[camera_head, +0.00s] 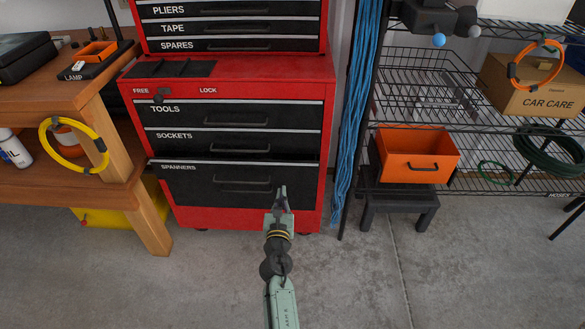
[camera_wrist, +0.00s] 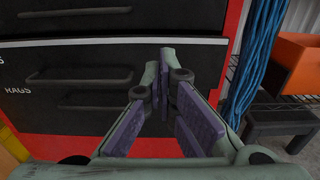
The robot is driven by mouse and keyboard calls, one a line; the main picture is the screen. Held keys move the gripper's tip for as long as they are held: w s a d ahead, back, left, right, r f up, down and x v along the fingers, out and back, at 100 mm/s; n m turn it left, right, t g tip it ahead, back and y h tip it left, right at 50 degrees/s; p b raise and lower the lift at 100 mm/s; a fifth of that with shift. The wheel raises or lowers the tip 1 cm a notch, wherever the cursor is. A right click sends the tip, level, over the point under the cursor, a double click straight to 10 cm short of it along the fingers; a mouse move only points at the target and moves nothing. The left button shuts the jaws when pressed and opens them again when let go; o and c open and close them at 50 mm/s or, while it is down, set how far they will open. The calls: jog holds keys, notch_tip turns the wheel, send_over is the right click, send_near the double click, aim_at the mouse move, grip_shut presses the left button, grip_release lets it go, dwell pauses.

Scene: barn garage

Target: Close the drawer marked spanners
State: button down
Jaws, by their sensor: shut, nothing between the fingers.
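The spanners drawer (camera_head: 205,185) is the lowest, deepest drawer of the red tool cabinet, with a dark front, a pale label strip along its top and a bar handle. It appears to stand slightly forward of the drawers above, with a dark strip over its top edge. In the wrist view the gripper's purple-padded fingers (camera_wrist: 165,62) point at the dark drawer fronts near the red right edge. I cannot tell whether the fingertips touch the front.
The sockets drawer (camera_head: 215,141) and tools drawer (camera_head: 220,113) above look shut. A wooden workbench (camera_head: 120,150) stands at left. Blue hoses (camera_head: 355,120) hang at right, beside a wire rack and a dark stool (camera_head: 400,198) under an orange bin (camera_head: 415,150). The concrete floor in front is clear.

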aim_at(284, 163)
jog(key=w+b, duration=0.1)
jog(key=w, duration=1.1)
jog(key=shift+w+b, duration=0.4)
jog(key=shift+w, duration=0.95)
jog(key=shift+s, duration=0.15)
